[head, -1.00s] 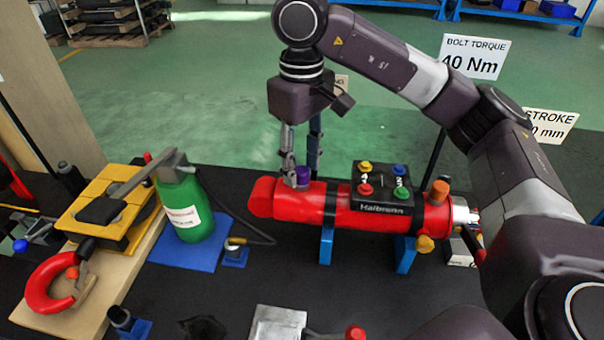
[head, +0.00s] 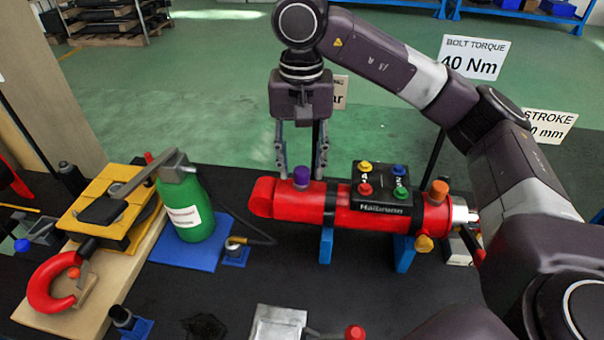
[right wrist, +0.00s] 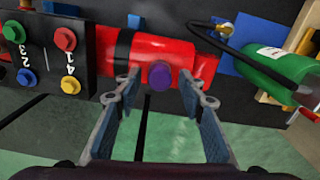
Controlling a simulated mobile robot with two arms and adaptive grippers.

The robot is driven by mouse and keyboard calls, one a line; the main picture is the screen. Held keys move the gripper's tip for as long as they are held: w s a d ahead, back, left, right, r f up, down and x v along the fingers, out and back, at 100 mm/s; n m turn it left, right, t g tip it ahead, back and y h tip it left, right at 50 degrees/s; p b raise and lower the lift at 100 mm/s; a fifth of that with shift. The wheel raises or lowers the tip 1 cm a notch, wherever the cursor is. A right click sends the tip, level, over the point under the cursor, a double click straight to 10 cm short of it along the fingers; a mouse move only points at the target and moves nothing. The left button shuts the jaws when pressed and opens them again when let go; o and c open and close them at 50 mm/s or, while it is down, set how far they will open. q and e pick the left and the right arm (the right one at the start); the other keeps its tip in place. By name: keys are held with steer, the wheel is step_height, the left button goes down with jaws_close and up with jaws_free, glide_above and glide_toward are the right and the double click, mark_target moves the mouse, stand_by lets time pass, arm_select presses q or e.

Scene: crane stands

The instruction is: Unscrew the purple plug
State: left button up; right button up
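The purple plug (head: 301,176) sits upright on top of the red cylinder (head: 285,205), near its left end. It also shows in the right wrist view (right wrist: 160,76), between and just beyond the fingertips. My right gripper (head: 301,172) is open, one finger to each side of the plug in the head view, and its fingers do not appear to touch it. The right wrist view (right wrist: 164,88) shows the two fingers wide apart with nothing between their pads. My left gripper is not in view.
A black block (head: 382,188) with coloured buttons sits on the cylinder, right of the plug. An orange plug (head: 439,190) stands farther right. A green bottle (head: 186,208) on a blue mat (head: 172,254) stands left. Blue stands (head: 326,245) carry the cylinder on the dark table.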

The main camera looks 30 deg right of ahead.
steer(key=m, duration=0.5)
steer(key=shift+m, duration=0.3)
steer(key=m, duration=0.5)
steer(key=shift+m, duration=0.3)
jaws_close()
steer(key=shift+r+p, duration=0.1)
steer(key=shift+p, duration=0.25)
steer(key=n, duration=0.4)
steer(key=shift+n, duration=0.7)
